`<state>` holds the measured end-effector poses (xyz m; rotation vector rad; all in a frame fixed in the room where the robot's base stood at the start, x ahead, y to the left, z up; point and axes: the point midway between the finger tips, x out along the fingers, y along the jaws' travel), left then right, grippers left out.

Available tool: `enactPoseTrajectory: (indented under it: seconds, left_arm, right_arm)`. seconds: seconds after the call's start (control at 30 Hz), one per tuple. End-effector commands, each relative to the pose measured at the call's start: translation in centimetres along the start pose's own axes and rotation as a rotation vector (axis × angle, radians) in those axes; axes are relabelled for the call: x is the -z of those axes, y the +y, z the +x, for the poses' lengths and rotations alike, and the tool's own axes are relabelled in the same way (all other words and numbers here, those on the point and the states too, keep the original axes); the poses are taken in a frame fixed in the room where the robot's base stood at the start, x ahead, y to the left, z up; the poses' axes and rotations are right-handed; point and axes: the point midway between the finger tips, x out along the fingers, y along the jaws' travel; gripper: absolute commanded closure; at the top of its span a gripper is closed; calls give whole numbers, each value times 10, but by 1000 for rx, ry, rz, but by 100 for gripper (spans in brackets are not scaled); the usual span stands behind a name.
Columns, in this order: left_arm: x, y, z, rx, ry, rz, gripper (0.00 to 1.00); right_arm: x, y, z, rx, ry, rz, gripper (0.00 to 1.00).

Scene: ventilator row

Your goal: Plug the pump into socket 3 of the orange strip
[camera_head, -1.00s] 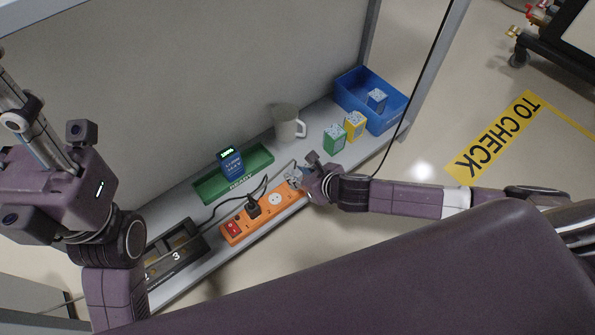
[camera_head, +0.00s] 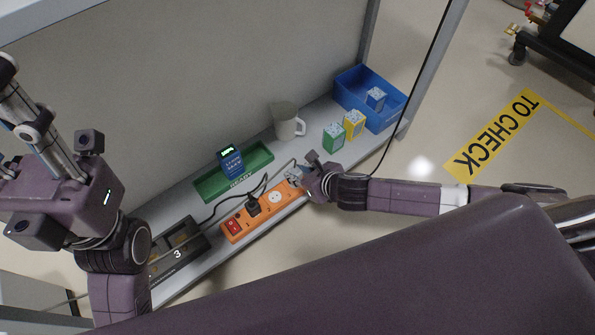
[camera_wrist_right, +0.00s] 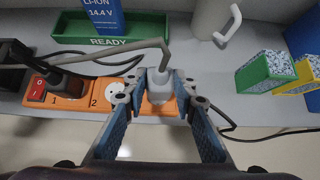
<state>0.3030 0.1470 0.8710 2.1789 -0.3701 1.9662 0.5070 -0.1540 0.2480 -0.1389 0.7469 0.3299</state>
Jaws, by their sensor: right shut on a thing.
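The orange strip (camera_head: 240,234) lies along the shelf's front edge, with a red switch (camera_wrist_right: 37,89). A black plug (camera_head: 252,207) sits in socket 1. Socket 2 (camera_wrist_right: 101,85) is empty and faces up. My right gripper (camera_wrist_right: 160,94) is shut on a pale grey plug (camera_wrist_right: 160,80) over the strip's right end, where socket 3 would be. The plug and fingers hide that socket, so I cannot tell whether the plug is seated. A grey cable (camera_wrist_right: 110,53) runs left from the plug. My left gripper (camera_head: 22,100) is raised at the far left, its fingers partly cut off.
A green READY tray (camera_head: 208,186) holding a blue battery (camera_head: 231,162) lies behind the strip. A grey mug (camera_head: 286,122), green box (camera_head: 334,137), yellow box (camera_head: 354,123) and blue bin (camera_head: 390,112) stand right. A dark numbered holder (camera_head: 190,240) lies left.

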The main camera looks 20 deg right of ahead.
Motion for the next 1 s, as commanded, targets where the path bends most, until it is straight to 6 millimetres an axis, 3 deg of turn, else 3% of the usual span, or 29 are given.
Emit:
enactPoseTrajectory:
  seconds: [1.0]
  left_arm:
    - [0, 1, 4, -14, 21, 4, 60]
  right_arm:
    - [13, 0, 13, 0, 0, 0, 100]
